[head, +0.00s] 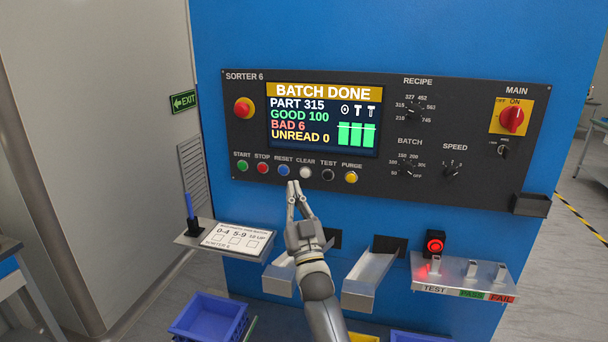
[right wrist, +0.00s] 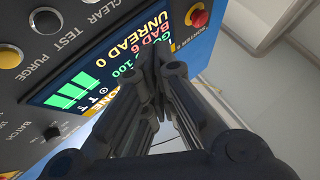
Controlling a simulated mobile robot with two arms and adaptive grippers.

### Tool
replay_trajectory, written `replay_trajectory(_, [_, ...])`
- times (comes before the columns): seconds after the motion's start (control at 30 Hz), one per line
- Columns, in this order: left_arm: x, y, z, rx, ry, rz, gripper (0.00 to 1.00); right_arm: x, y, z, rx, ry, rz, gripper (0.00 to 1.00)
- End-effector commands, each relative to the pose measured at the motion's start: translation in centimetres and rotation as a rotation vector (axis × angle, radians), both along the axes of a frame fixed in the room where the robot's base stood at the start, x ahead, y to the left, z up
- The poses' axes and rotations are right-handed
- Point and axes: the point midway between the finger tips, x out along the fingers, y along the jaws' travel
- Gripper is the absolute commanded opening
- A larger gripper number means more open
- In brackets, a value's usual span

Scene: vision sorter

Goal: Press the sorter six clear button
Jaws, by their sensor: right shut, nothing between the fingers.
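The sorter six panel (head: 380,185) is a black plate on a blue cabinet. The clear button (head: 305,172) is a pale round button in the row below the screen, between the blue reset button (head: 284,170) and the black test button (head: 327,174). My right gripper (head: 293,184) is shut and empty, its fingertips just below the reset and clear buttons in the head view. I cannot tell whether they touch the panel. In the right wrist view the shut fingers (right wrist: 155,60) hide part of the panel; the CLEAR label shows there. My left gripper is not in view.
The screen (head: 324,120) reads BATCH DONE. A red stop knob (head: 243,107), the green start button (head: 243,166) and yellow purge button (head: 351,177) are nearby. Below are a shelf with a card (head: 238,238), metal chutes (head: 366,275) and a blue bin (head: 210,318).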

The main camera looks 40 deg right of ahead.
Motion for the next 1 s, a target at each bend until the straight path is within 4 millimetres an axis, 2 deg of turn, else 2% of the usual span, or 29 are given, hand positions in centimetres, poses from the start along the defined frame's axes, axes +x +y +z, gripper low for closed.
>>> replay_trajectory(0.33, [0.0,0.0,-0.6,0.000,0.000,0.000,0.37,0.6,-0.7,-0.2,-0.001,0.001,0.000,0.00])
replay_trajectory(0.73, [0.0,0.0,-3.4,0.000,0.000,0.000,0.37,4.1,-4.9,-0.3,-0.002,0.002,-0.002,0.00])
replay_trajectory(1.0, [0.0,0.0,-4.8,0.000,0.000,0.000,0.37,5.6,-6.5,-0.2,0.000,0.002,0.001,0.00])
